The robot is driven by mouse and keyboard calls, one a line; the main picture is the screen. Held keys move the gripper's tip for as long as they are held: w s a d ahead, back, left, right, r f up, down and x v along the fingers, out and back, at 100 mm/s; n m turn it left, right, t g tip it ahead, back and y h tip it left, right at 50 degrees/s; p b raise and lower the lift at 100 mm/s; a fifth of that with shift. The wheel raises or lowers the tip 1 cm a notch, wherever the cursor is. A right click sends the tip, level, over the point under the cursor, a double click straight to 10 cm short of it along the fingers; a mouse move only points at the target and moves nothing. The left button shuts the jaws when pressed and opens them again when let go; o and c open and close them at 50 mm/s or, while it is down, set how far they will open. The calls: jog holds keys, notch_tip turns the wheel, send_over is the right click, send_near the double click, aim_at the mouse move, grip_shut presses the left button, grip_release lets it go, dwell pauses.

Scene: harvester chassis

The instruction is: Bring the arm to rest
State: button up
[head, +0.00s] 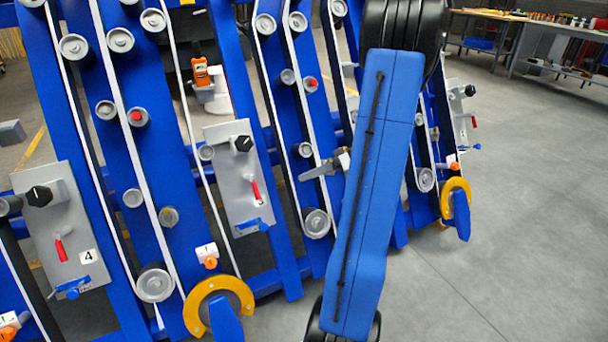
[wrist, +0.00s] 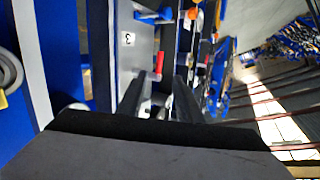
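My arm's blue link (head: 372,190) crosses the right half of the head view, with black joints at its top and bottom ends. My gripper (wrist: 160,88) shows in the wrist view as two dark fingers standing apart. No held object shows between them. Behind the fingers is a grey panel (wrist: 130,62) marked 3, with a red handle (wrist: 160,63). I cannot tell how far the fingertips are from it. The gripper cannot be made out in the head view, where my arm hides part of the chassis.
The blue harvester chassis (head: 90,150) carries several belts, rollers and grey panels (head: 240,180) with red handles. Yellow ring parts (head: 217,285) stick out low at its front. Open grey floor (head: 510,220) lies to the right, with workbenches (head: 560,45) behind.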

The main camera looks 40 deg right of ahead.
jog(key=s+a+r+g+h, duration=0.1)
jog(key=s+a+r+g, duration=0.15)
jog(key=a, duration=0.75)
jog(key=s+a+r+g+h, duration=0.2)
jog(key=a+r+g, duration=0.2)
jog(key=a, duration=0.6)
jog(key=s+a+r+m+t+h, duration=0.1)
jog(key=s+a+r+h, duration=0.1)
jog(key=s+a, duration=0.3)
jog(key=s+a+r+m+t+h, duration=0.1)
jog(key=s+a+r+m+h, duration=0.1)
jog(key=s+a+h, duration=0.3)
jog(key=s+r, duration=0.1)
jog(key=s, duration=0.2)
jog(key=shift+s+r+t, duration=0.15)
jog(key=shift+s+t, duration=0.2)
